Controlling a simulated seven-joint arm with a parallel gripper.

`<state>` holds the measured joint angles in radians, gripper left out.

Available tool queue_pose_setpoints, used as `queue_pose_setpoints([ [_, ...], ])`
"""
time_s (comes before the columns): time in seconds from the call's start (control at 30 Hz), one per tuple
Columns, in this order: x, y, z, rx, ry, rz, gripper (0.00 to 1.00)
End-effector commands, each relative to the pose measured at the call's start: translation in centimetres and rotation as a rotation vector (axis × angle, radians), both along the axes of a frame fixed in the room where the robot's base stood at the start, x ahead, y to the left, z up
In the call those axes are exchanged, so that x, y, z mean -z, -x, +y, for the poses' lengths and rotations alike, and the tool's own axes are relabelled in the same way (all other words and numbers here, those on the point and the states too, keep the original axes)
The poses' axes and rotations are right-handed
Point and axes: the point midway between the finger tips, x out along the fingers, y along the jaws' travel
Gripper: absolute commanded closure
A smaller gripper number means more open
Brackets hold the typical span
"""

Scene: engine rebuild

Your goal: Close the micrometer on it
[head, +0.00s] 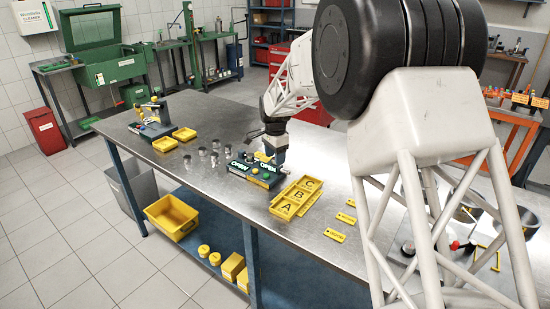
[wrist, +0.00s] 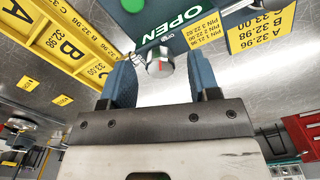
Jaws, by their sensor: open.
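The micrometer station appears to be the dark teal boxes with OPEN lettering (head: 262,177), on the steel bench in the head view. The wrist view shows an OPEN panel (wrist: 185,27) beyond the fingers. My gripper (wrist: 162,76) is open, its two blue fingers apart. A short silver cylinder with a red mark (wrist: 160,60) shows between the fingertips, with gaps on both sides. I cannot tell whether it is a micrometer part or a pin. In the head view my gripper (head: 275,155) is low over the station, and its fingertips are hard to make out.
A yellow tray lettered A, B, C (head: 284,208) lies right of the station. Several small metal cylinders (head: 202,153) stand left of it. Yellow tags (head: 335,235) lie nearer the right. Another device (head: 150,128) and small yellow trays (head: 165,144) occupy the bench's far left.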

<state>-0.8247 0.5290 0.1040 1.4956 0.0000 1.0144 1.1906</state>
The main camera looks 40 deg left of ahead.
Motion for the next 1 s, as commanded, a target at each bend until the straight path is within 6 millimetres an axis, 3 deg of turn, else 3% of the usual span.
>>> queue_pose_setpoints([
  [0.47,0.9,-0.02,0.01,0.0,-0.001,-0.001,0.44],
  [0.8,0.88,-0.02,0.01,0.0,-0.001,0.0,0.93],
  [1.0,0.87,-0.02,0.01,-0.009,-0.001,-0.001,0.93],
])
